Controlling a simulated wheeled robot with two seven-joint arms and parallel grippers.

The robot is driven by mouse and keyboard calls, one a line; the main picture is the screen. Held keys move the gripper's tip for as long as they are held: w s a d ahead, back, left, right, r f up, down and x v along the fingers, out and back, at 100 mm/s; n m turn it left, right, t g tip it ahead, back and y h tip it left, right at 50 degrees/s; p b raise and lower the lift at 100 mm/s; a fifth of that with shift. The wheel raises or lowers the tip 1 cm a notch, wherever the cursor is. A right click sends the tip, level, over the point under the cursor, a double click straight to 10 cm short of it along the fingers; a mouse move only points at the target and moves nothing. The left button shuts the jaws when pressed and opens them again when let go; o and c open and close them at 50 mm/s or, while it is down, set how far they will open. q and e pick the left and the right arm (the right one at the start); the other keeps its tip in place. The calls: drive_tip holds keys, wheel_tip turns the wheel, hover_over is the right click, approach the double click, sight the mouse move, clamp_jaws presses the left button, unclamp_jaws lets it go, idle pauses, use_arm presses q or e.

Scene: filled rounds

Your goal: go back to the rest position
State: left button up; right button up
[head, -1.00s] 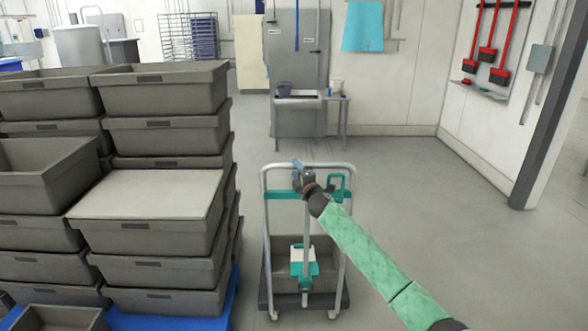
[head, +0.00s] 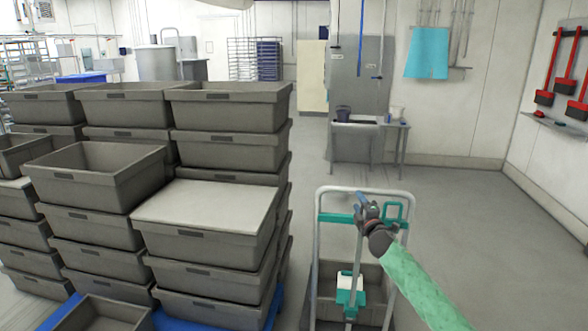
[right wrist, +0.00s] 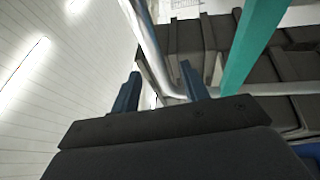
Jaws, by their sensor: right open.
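My right gripper (head: 366,205) is in front of the upper frame of a trolley (head: 320,235) with a grey tubular handle and a teal crossbar. In the right wrist view the two blue fingers of the gripper (right wrist: 158,90) stand apart with nothing between them. The trolley's grey tube and teal bar show close beyond the fingers; I cannot tell whether they touch. My right arm has a green sleeve and reaches in from the lower right. My left gripper is not in view.
Stacks of grey crates (head: 205,240) stand on a blue pallet (head: 272,312) to the left of the trolley. A small sink unit (head: 350,143) stands at the back wall. Red tools (head: 565,55) hang on the right wall. The floor (head: 470,215) right of the trolley is clear.

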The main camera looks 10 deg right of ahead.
drive_tip(key=s+r+m+g+h, duration=0.1)
drive_tip(key=s+m+g+h, duration=0.5)
drive_tip(key=s+m, duration=0.6)
drive_tip(key=s+a+f+m+g+y, duration=0.1)
drive_tip(key=s+a+f+g, duration=0.3)
drive_tip(key=s+f, duration=0.6)
drive_tip(key=s+a+f+m+g+y, duration=0.2)
drive_tip(key=s+a+f+g, duration=0.2)
drive_tip(key=s, duration=2.2)
drive_tip(key=s+a+f+m+g+y, duration=0.2)
drive_tip(key=s+a+f, duration=0.7)
drive_tip(key=s+f, duration=0.8)
drive_tip(key=shift+s+a+f+g+y, duration=0.15)
drive_tip(key=shift+s+a+g+y, duration=0.15)
drive_tip(key=shift+s+g, duration=0.65)
